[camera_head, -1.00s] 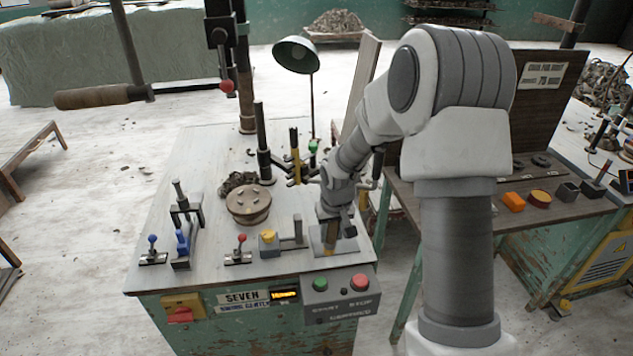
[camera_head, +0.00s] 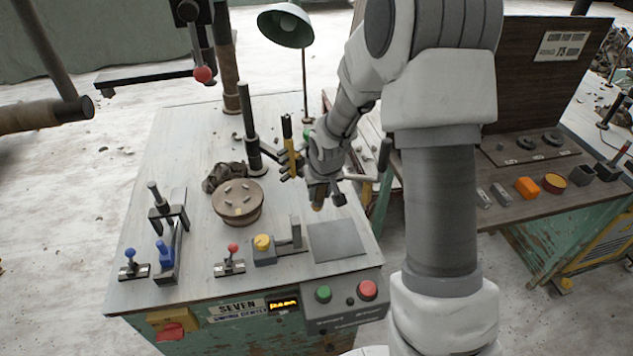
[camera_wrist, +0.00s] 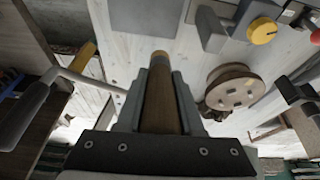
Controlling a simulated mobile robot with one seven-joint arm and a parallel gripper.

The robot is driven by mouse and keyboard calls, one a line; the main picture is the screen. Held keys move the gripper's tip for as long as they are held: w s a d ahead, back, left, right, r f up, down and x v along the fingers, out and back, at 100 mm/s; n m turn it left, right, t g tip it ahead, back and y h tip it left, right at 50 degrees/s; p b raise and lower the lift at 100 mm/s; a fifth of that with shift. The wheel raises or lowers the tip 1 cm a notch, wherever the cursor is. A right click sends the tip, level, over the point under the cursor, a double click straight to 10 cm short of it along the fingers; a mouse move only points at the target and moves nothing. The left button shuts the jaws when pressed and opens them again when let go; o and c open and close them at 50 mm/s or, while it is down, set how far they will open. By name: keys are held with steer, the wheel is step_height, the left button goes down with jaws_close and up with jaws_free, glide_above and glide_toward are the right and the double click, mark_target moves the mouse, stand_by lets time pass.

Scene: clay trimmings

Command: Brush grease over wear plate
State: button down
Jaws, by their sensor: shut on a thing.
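The wear plate, a flat grey square (camera_head: 337,240), lies on the bench top near its front right corner, bare on top. It also shows at the top of the wrist view (camera_wrist: 145,15). My gripper (camera_head: 322,190) is shut on the grease brush, a brown wooden handle (camera_wrist: 160,98) with a yellowish band near its far end. The brush end (camera_head: 318,202) is in the air, behind and above the plate, apart from it. The bristles are too small to tell, and so is any grease on the plate.
A yellow-knobbed block (camera_head: 263,246) stands just left of the plate. A round wooden disc with studs (camera_head: 238,203) is farther left. Upright posts and handles (camera_head: 287,135) stand close behind my gripper. Green and red buttons (camera_head: 345,293) are on the front edge.

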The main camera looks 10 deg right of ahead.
mark_target(319, 206)
steer(key=shift+w+f, duration=0.1)
steer(key=shift+w, duration=0.1)
steer(key=shift+f+b, duration=2.15)
steer(key=shift+f, duration=0.75)
steer(key=shift+f+b, duration=0.75)
steer(key=shift+f, duration=0.1)
steer(key=shift+s+r, duration=0.1)
steer(key=shift+s+r+b, duration=0.1)
steer(key=shift+s+b, duration=0.35)
steer(key=shift+s, duration=1.55)
steer(key=shift+s+b, duration=1)
steer(key=shift+s, duration=3.05)
